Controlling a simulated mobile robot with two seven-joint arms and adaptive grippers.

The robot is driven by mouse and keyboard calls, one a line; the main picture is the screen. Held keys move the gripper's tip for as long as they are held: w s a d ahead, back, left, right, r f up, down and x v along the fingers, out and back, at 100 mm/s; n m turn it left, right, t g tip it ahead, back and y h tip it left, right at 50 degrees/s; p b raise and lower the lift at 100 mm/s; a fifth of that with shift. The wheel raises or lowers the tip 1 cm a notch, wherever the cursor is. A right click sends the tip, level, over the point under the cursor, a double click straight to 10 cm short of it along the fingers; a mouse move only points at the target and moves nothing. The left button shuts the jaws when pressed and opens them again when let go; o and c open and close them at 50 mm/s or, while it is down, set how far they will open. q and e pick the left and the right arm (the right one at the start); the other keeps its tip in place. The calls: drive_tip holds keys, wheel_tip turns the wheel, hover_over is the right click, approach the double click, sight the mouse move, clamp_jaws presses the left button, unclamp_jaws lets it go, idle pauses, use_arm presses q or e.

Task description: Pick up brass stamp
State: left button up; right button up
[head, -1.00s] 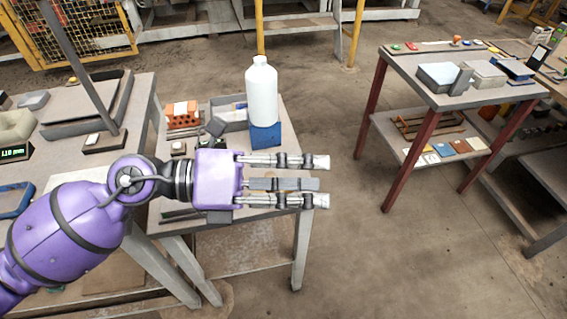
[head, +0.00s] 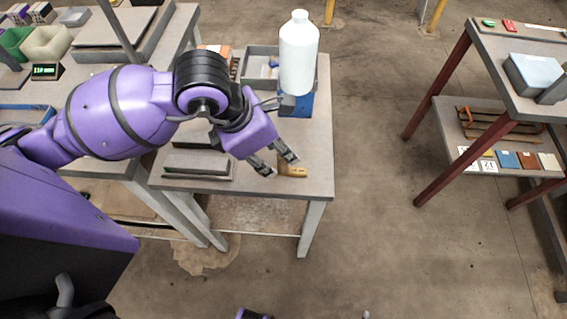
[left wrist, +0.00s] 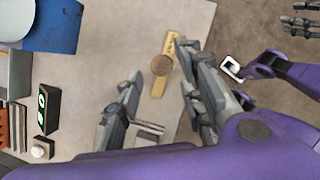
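The brass stamp (head: 293,171) lies near the front right corner of the small grey table. In the left wrist view it is a long yellow piece with a round brown-gold part (left wrist: 161,65), lying between the spread fingers. My left gripper (head: 280,164) is open and empty, tilted down over the stamp, its fingertips close to it. I cannot tell whether they touch it. In the left wrist view my left gripper (left wrist: 158,78) has one finger left of the stamp and two on the right. Grey fingers of my right gripper (left wrist: 300,25) show small at the upper right.
A grey tray (head: 262,62) and orange brick (head: 216,50) are farther back. A flat grey piece (head: 197,166) lies left at the front edge. Open floor lies right of the table.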

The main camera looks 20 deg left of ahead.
sight(281, 158)
use_arm(q)
drive_tip(key=shift+x, duration=2.15)
drive_tip(key=shift+c, duration=0.5)
clamp_jaws()
